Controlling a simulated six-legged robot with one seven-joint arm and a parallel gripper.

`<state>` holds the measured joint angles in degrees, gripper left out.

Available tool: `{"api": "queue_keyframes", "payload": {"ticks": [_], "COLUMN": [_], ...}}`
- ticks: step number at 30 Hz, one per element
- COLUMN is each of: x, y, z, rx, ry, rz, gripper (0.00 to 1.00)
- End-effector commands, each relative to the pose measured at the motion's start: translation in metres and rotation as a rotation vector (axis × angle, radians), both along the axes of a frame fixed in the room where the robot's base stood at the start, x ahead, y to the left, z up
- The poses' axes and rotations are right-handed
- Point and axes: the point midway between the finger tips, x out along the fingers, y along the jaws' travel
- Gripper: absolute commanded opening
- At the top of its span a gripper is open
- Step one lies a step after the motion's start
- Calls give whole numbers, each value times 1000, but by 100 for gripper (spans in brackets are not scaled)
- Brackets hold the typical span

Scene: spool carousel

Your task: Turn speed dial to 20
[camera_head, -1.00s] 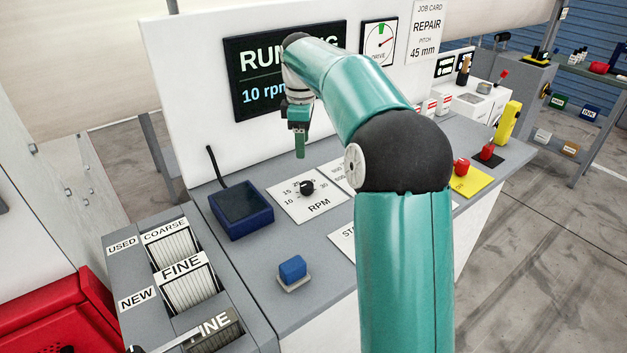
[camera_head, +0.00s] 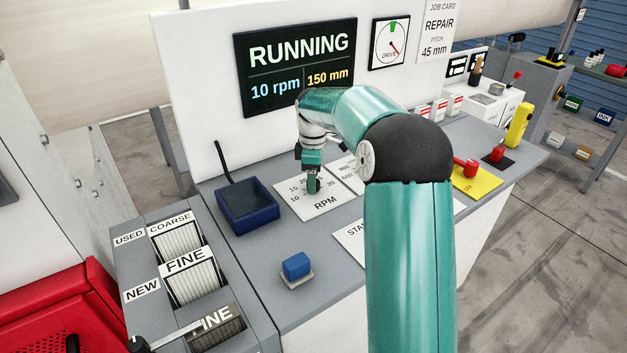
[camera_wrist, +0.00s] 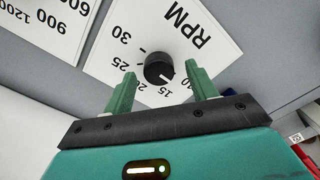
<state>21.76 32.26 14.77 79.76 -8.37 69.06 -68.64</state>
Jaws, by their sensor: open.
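The black speed dial (camera_wrist: 158,68) sits on a white RPM plate (camera_wrist: 192,28) marked from 10 to 30. In the wrist view its white pointer mark is at the lower right, around the 15 and 10 labels; I cannot tell its exact setting. My gripper (camera_wrist: 160,70) is open, one green finger on each side of the dial with a visible gap to both. In the head view my gripper (camera_head: 313,184) is down over the RPM plate (camera_head: 325,207) and mostly hides the dial. The display (camera_head: 300,65) reads RUNNING, 10 rpm, 150 mm.
A dark blue tray (camera_head: 246,206) with a thin upright rod is left of the plate. A blue button (camera_head: 296,265) is nearer me. Another labelled plate (camera_head: 350,172) adjoins on the right. The backboard rises behind.

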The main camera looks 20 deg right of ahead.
Motion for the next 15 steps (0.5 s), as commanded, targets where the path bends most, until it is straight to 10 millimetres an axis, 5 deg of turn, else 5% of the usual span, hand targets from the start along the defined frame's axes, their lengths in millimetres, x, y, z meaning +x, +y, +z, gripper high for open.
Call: {"api": "queue_keyframes", "payload": {"ticks": [12,15], "x": [0,0], "y": [-2,-2], "z": [-14,-14], "rx": [0,0], "ry": [0,0], "rz": [0,0], "gripper": [57,42]}}
